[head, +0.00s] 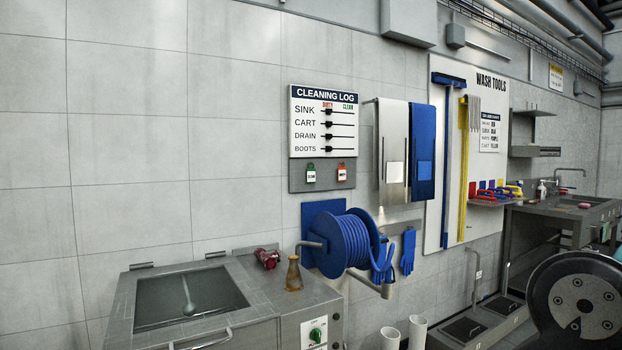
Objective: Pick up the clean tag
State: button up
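The clean tag (311,173) is a small white tag with a green top, hanging on the grey panel below the cleaning log board (323,121). A similar tag with a red-orange top, the dirty tag (342,172), hangs to its right on the same panel. Both tags look upright and unobstructed. My gripper is not in this view.
A blue hose reel (345,241) sticks out from the wall below the tags. A steel counter (253,277) with a sunken basin, a brown flask (293,274) and a dark red object (267,258) stands at lower left. Aprons (393,150) hang to the right.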

aim_at(310, 172)
jog(key=z, duration=1.05)
jog(key=i, duration=2)
jog(key=u, duration=0.75)
jog(key=i, duration=0.55)
jog(key=u, duration=1.1)
jog(key=i, duration=0.45)
jog(key=u, duration=0.45)
